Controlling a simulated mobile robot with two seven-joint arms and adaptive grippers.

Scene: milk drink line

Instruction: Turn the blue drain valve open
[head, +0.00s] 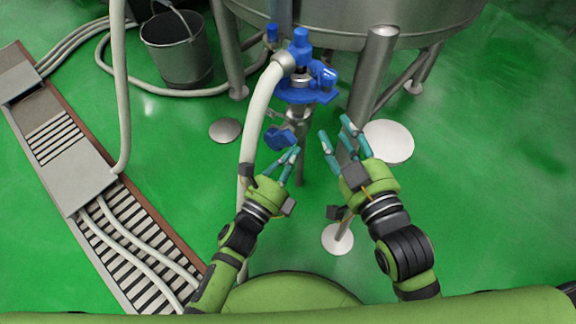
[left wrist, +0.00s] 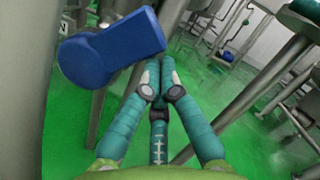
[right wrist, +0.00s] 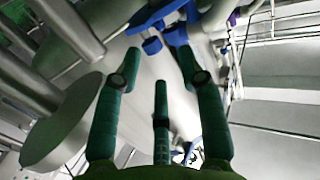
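A blue valve handle (head: 280,137) sits low beside the metal drain pipe under the tank. In the left wrist view a blue lever (left wrist: 112,47) shows large and close, above and left of the fingertips. My left gripper (head: 289,155) is just in front of the handle. Its fingertips are together in the left wrist view (left wrist: 160,72), with nothing visible between them. Contact with the lever cannot be told. My right gripper (head: 337,130) is to the right of the pipe, fingers spread and empty. Blue fittings (right wrist: 165,22) show beyond its fingertips in the right wrist view.
Above the handle, a blue fitting assembly (head: 305,88) joins a thick white hose (head: 262,105) under the steel tank (head: 350,18). A tank leg (head: 374,72) stands behind my right gripper. A metal bucket (head: 178,50) and a floor drain (head: 110,225) lie left. Green floor is open at right.

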